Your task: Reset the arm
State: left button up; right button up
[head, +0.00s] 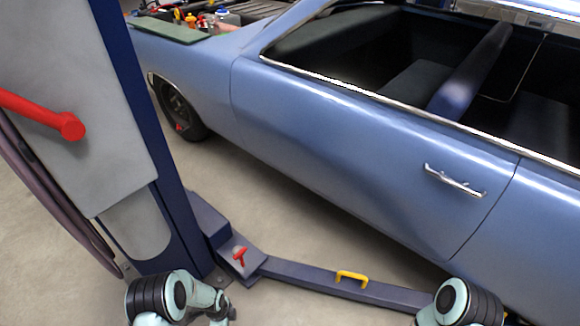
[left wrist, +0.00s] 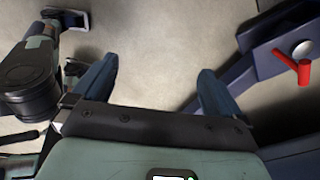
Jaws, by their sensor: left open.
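My left gripper (left wrist: 157,72) is open in the left wrist view. Its two blue fingers stand apart with only bare floor between them, and it holds nothing. In the head view my left arm (head: 172,296) shows at the bottom edge, left of the middle, and its gripper cannot be made out clearly. My right arm (head: 460,302) shows at the bottom right of the head view, and its gripper is out of frame.
A blue car (head: 330,135) fills the right and back. A lift post (head: 150,120) with a red handle (head: 70,126) stands at left. A low lift arm (head: 310,276) with a yellow handle (head: 352,278) crosses the floor; a red lever (left wrist: 296,66) is right of my left gripper.

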pick_arm(q)
jog(key=s+d+r+n+h+p, duration=0.1)
jog(key=s+d+r+n+p, duration=0.3)
jog(key=s+r+n, duration=0.5)
jog(key=s+d+r+n+h+p, duration=0.2)
jog(key=s+d+r+n+p, duration=0.3)
jog(key=s+r+n+p, duration=0.4)
jog(key=s+n, duration=0.3)
jog(key=s, duration=0.1)
jog(key=shift+r+g+p, duration=0.3)
jog(key=shift+g, duration=0.1)
pick_arm(e)
notch_tip(320, 180, up, 15)
jog(key=s+a+g, duration=0.1)
jog(key=s+g, duration=0.1)
jog(key=shift+s+a+y, duration=0.2)
jog(key=shift+a+y, duration=0.1)
jog(key=shift+a, duration=0.1)
jog(key=shift+f, duration=0.1)
